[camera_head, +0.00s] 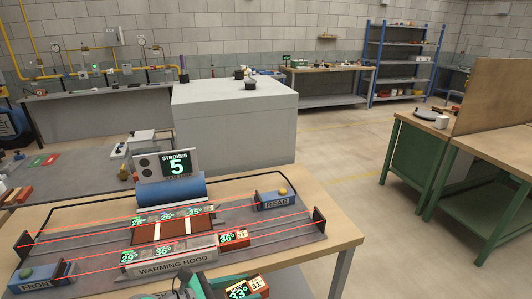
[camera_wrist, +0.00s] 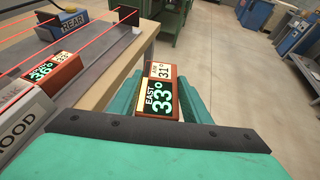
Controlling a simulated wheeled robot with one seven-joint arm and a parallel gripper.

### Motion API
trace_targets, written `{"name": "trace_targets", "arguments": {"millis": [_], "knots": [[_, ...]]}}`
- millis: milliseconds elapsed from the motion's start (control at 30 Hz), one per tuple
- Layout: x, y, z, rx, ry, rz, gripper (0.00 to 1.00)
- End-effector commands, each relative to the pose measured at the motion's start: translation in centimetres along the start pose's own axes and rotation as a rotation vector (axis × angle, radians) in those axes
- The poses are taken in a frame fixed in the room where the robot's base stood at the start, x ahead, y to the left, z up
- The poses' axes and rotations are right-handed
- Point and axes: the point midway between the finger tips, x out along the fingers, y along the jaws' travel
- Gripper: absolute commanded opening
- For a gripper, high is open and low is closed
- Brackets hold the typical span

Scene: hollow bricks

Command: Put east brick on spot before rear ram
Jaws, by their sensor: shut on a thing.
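My gripper (camera_wrist: 158,88), with teal fingers, is shut on the east brick (camera_wrist: 155,98), an orange-red block with an "EAST 33°" label and a second "31°" label. In the wrist view the brick lies between the fingers, off the table's edge. In the head view the east brick (camera_head: 243,289) shows at the bottom, beside my teal gripper (camera_head: 205,288). The rear ram (camera_head: 277,200) is a blue block marked REAR at the right of the grey deck; it also shows in the wrist view (camera_wrist: 72,24). The deck just left of it looks bare.
A row of bricks (camera_head: 167,216) stands left of the rear ram. Another brick (camera_head: 235,239), marked 36°, sits at the right end of the warming hood (camera_head: 175,265). Red lines cross above the deck. A "STROKES 5" display (camera_head: 175,164) and blue cylinder (camera_head: 172,190) stand behind.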

Motion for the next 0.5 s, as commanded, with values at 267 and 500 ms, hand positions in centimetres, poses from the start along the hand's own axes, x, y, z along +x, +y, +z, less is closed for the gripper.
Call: {"name": "trace_targets", "arguments": {"millis": [267, 500], "knots": [[2.9, -1.2, -5.6, -0.078, -0.001, 0.172, 0.0], [5.6, -2.1, -10.5, -0.144, 0.0, 0.327, 0.0]]}}
